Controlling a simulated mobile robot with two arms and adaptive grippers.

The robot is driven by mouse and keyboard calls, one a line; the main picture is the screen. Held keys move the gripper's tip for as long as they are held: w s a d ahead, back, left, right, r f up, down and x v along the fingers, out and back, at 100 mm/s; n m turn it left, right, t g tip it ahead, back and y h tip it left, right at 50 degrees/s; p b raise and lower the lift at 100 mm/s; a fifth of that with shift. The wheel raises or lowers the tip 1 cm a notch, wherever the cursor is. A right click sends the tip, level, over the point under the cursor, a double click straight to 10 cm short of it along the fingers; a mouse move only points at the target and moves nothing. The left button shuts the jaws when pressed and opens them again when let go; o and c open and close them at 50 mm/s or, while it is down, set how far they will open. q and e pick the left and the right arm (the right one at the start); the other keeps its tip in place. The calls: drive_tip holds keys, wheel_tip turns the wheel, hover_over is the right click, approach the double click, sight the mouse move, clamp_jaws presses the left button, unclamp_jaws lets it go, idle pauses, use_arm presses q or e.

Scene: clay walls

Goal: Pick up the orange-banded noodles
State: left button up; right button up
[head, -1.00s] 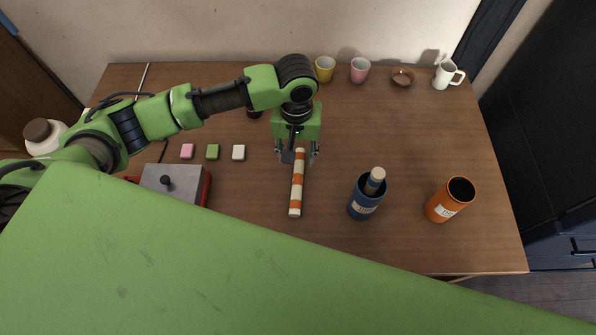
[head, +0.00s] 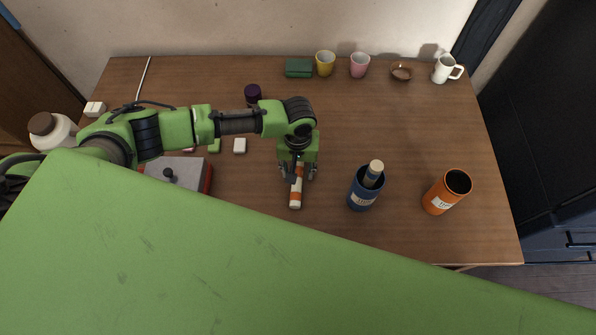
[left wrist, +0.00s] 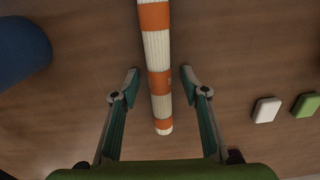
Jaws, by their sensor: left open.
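The orange-banded noodles (head: 295,196) are a white bundle with orange bands, lying lengthwise on the wooden table; my gripper hides their far part in the head view. My left gripper (head: 297,176) is open above them, one finger to each side. In the left wrist view the noodles (left wrist: 157,60) run down between the open fingers of my left gripper (left wrist: 159,80), near its middle. The fingers do not appear to touch them. My right gripper is not in view.
A blue canister (head: 362,193) holding a banded item stands right of the noodles, and an orange canister (head: 437,203) farther right. A white block (head: 239,146) lies to the left. Cups (head: 325,63) line the back. My green body panel covers the front.

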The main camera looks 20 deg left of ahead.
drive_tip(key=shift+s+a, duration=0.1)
use_arm(q)
clamp_jaws()
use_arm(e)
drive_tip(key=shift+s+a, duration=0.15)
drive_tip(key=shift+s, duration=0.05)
use_arm(q)
drive_tip(key=shift+r, duration=0.1)
drive_tip(key=shift+r, duration=0.55)
drive_tip(key=s+d+r+b, duration=0.1)
drive_tip(key=s+d+r, duration=0.9)
drive_tip(key=r, duration=0.1)
drive_tip(key=shift+r+b, duration=0.4)
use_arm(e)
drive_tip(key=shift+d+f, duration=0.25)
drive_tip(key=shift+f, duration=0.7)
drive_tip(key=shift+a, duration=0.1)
